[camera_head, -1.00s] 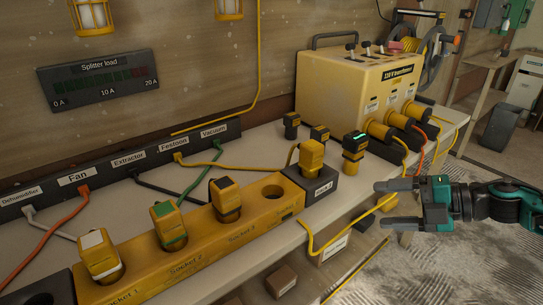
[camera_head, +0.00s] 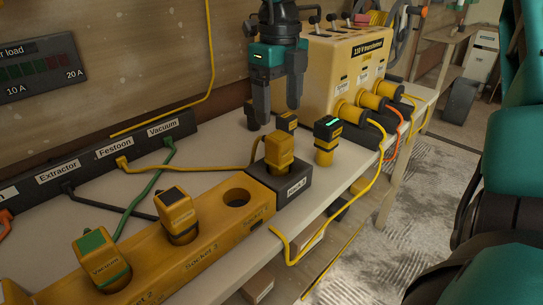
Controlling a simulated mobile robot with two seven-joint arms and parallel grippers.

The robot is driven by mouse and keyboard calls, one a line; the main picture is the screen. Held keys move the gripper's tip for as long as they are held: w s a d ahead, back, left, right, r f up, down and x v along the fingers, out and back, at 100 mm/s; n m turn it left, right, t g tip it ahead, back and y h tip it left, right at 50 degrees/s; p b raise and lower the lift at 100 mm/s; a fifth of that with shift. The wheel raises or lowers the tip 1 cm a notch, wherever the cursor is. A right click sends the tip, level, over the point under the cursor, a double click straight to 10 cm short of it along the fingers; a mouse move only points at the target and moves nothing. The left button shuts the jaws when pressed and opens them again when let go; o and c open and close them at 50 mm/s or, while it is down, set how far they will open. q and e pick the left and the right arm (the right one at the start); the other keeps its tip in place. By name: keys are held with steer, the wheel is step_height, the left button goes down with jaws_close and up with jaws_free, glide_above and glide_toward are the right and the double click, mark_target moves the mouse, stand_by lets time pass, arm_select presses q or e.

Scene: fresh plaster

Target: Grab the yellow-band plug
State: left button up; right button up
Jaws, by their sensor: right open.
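A plug with a yellow top (camera_head: 280,150) stands upright in a dark grey block at the right end of the yellow socket strip. A yellow cable runs behind it to the label Festoon. It is the plug that best fits the yellow-band name. My right gripper (camera_head: 278,112) hangs above and apparently behind this plug, fingers down, open and empty. Its fingers partly hide small black-and-yellow pieces (camera_head: 287,122) on the bench. My left gripper is not in view.
Green-topped (camera_head: 98,258) and black-topped (camera_head: 176,214) plugs stand in the socket strip (camera_head: 222,238), beside an empty round hole. A black-topped piece with a green light (camera_head: 327,140) stands right of the gripper. The yellow transformer box (camera_head: 345,65) is close behind.

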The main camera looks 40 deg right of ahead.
mark_target(279, 150)
step_height(279, 150, down, 10)
steer(key=shift+s+f+b, duration=0.15)
steer(key=shift+f+b, duration=0.1)
steer(key=shift+b, duration=0.1)
steer(key=shift+c, duration=0.3)
steer(key=c, duration=1.1)
